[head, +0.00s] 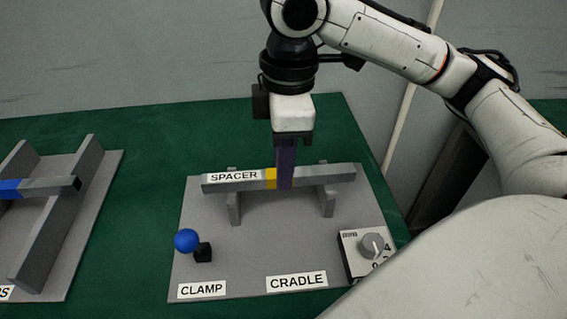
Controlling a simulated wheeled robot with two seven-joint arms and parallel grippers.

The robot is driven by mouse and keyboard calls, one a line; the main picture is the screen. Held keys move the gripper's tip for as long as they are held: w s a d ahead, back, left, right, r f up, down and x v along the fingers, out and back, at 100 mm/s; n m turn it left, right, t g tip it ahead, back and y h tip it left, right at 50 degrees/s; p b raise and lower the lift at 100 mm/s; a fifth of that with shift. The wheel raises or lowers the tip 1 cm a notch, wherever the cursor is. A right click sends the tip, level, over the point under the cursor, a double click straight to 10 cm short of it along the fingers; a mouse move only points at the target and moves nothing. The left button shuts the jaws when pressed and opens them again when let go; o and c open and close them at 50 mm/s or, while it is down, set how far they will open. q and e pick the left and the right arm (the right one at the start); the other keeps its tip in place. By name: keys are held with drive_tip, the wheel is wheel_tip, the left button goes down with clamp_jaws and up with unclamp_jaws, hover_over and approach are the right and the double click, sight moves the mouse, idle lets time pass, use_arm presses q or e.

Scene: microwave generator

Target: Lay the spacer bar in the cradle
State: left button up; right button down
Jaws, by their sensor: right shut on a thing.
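The spacer bar (324,174) is a long grey bar with a white SPACER label and a yellow band. It lies roughly level across the two grey supports of the cradle (327,203), and parts of the supports show above and below it. I cannot tell if it fully touches the supports. My right gripper (286,177) comes down from above, shut on the bar just right of the yellow band; its fingers hide that part. My left gripper is not in view.
A grey plate (255,245) carries the cradle, a CLAMP label, a blue ball knob (186,240) with a black block, and a dial box (366,250) at the right. Another grey fixture (62,215) with a blue-and-grey bar stands at the left. Green table shows between the plates.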

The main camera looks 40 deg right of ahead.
drive_tip(key=shift+f, duration=0.2)
drive_tip(key=c, duration=1.5)
unclamp_jaws()
drive_tip(key=shift+c, duration=0.2)
wheel_tip(320, 180, up, 10)
drive_tip(key=p, duration=0.3)
drive_tip(key=shift+d+r, duration=0.15)
drive_tip(key=shift+d, duration=0.05)
drive_tip(key=shift+s, duration=0.15)
